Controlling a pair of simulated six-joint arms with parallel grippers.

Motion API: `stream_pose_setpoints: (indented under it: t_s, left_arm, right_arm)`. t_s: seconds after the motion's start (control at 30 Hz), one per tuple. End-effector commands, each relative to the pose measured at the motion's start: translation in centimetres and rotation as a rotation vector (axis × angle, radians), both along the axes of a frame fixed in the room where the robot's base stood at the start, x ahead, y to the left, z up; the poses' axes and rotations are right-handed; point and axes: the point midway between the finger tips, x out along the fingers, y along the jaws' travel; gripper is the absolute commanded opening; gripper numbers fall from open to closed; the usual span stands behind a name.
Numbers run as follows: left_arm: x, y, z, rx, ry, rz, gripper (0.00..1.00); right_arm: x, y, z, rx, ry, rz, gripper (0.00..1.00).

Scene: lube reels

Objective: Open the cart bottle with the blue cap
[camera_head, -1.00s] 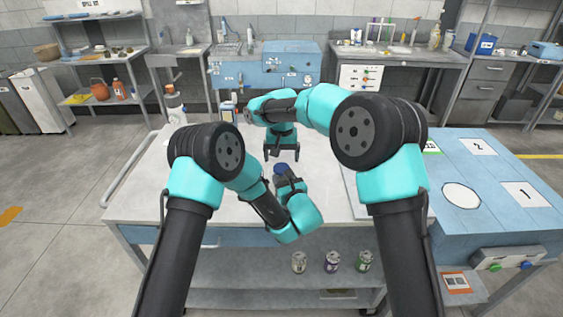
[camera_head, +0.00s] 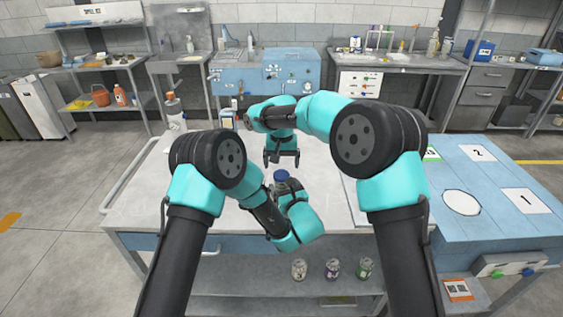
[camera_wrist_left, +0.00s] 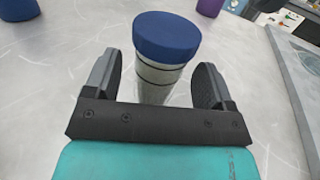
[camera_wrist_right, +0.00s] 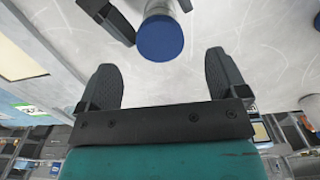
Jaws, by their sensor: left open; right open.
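The cart bottle with the blue cap (camera_head: 281,175) stands upright on the cart top, its body mostly hidden by my left gripper in the head view. In the left wrist view, its blue cap (camera_wrist_left: 166,35) tops a pale body with dark bands. My left gripper (camera_wrist_left: 157,75) is open, with one finger on each side of the bottle body and gaps visible. My right gripper (camera_head: 282,160) is open and empty, pointing down just beyond the cap. In the right wrist view, the cap (camera_wrist_right: 160,38) lies ahead of the open right fingers, not between them.
The pale cart top (camera_head: 140,205) is mostly clear. A purple container (camera_wrist_left: 209,6) shows in the left wrist view.

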Motion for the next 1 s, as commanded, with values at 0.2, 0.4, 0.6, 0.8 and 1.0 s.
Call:
stream_pose_setpoints:
  t_s: [0.2, 0.4, 0.6, 0.8, 1.0]
  left_arm:
    - [-2.9, -1.3, 0.0, 0.002, 0.001, -0.003, 0.77]
    - [-6.4, -2.8, 0.0, 0.001, 0.002, -0.004, 0.77]
    - [-10.0, -4.3, 0.0, 0.002, 0.001, -0.005, 0.77]
    - [-13.4, -5.6, 0.0, 0.002, 0.001, -0.004, 0.77]
    - [-15.2, -6.3, 0.0, 0.000, -0.001, -0.001, 0.77]
  right_arm:
    - [0.0, 0.0, 0.0, 0.000, 0.000, 0.000, 0.91]
    - [0.0, 0.0, 0.0, 0.000, 0.000, 0.000, 0.91]
    - [0.0, 0.0, 0.0, 0.000, 0.000, 0.000, 0.91]
    - [0.0, 0.0, 0.0, 0.000, 0.000, 0.000, 0.91]
    - [0.0, 0.0, 0.0, 0.000, 0.000, 0.000, 0.91]
